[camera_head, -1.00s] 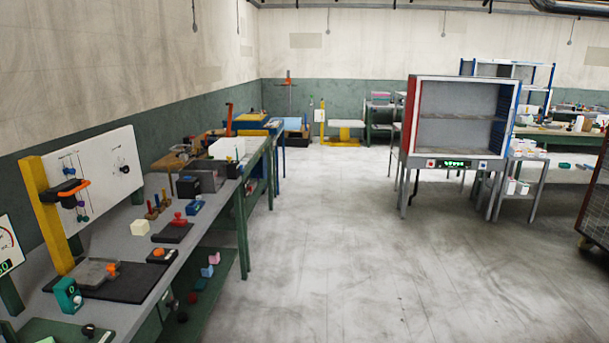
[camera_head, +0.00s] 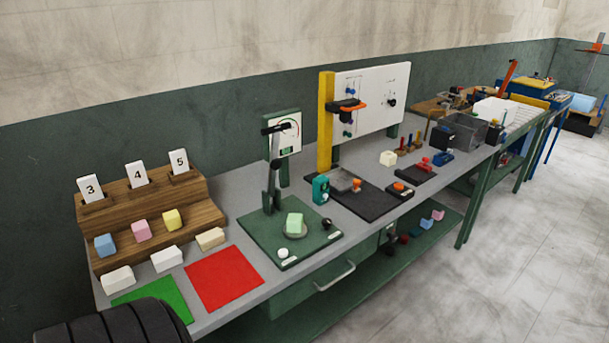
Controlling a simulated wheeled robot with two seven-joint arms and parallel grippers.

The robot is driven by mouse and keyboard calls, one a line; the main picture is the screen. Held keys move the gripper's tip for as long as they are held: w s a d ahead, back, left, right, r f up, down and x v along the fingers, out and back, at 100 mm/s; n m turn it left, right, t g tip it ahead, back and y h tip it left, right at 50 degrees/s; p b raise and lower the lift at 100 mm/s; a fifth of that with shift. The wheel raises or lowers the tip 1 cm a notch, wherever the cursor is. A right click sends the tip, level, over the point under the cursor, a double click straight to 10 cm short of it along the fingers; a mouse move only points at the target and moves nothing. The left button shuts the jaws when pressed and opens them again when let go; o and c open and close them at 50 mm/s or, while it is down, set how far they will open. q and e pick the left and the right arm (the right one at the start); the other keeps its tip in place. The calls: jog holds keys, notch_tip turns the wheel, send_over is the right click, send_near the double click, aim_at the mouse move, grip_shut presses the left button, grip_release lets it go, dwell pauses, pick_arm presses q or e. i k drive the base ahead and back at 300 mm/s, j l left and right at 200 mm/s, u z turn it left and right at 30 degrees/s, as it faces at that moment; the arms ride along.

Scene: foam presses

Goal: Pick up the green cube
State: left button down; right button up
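A pale green cube (camera_head: 294,223) rests on the round grey plate of a small press. The press has a dark green base (camera_head: 262,238), a black upright lever (camera_head: 273,170) and a dial gauge (camera_head: 288,134) behind it. The press stands on the grey workbench near the middle of the view. Neither of my grippers shows in the head view. A dark ribbed part at the bottom left may be my own arm; I cannot tell.
Left of the press are a red mat (camera_head: 224,278), a green mat (camera_head: 155,302) and a wooden stepped rack (camera_head: 150,215) with coloured blocks and number cards. A second press with a yellow post (camera_head: 326,120) stands to the right. Clear floor (camera_head: 520,230) lies right of the bench.

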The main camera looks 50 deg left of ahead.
aim_at(295, 221)
jog(key=u, duration=1.55)
